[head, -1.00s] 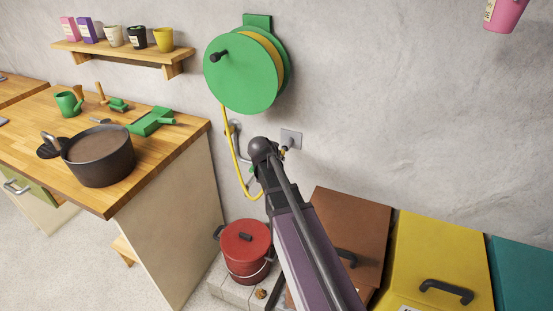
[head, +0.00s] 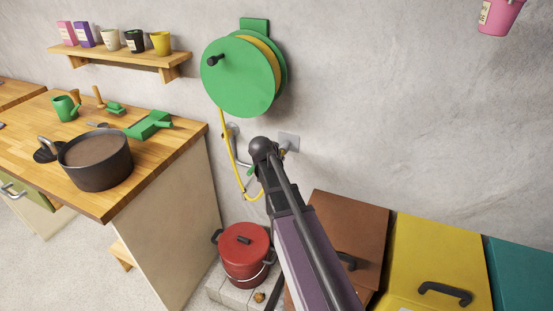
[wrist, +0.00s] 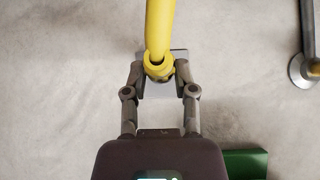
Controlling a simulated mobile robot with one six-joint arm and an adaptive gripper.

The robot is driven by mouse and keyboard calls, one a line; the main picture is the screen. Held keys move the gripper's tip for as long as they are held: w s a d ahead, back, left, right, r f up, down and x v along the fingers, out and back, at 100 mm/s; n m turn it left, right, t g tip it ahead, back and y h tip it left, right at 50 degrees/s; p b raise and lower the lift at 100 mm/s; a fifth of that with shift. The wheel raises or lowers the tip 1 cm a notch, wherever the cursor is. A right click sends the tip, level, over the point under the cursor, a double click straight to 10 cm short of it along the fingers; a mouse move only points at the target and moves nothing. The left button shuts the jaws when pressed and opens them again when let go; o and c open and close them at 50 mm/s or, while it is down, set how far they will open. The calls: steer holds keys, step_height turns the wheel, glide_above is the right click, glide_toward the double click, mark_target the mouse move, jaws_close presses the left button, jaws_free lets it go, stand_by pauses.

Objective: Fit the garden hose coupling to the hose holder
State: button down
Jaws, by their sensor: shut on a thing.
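The yellow garden hose (head: 229,150) hangs from the green reel (head: 240,75) and loops up towards my gripper. In the wrist view, its yellow coupling end (wrist: 158,71) sits between my gripper's two fingers (wrist: 160,76), which are shut on it. A grey square wall plate (head: 290,141), apparently the hose holder, shows just right of my wrist; it also shows behind the coupling in the wrist view (wrist: 160,90). The coupling overlaps the plate there; I cannot tell if they touch. In the head view my wrist hides the fingers and coupling.
A grey pipe with a wall flange (head: 233,130) is left of the plate. A wooden worktop (head: 185,142) with a dark pot (head: 95,163) stands left. Below are a red pot (head: 244,250) and brown (head: 345,225) and yellow (head: 440,250) bins.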

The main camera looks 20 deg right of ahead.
steer(key=shift+c, duration=1.7)
jaws_free()
steer(key=s+a, duration=0.5)
steer(key=s, duration=0.1)
steer(key=shift+a, duration=0.3)
steer(key=shift+s, duration=0.1)
steer(key=s+a+n+g+y+p, duration=0.2)
steer(key=s+a+n+g+y, duration=0.1)
steer(key=s, duration=0.6)
steer(key=s+a+n+g+y+p, duration=0.3)
steer(key=s+a+n, duration=0.1)
steer(key=s, duration=0.5)
steer(key=shift+a+n+g+p, duration=0.3)
steer(key=shift+n, duration=0.5)
steer(key=shift+w, duration=0.1)
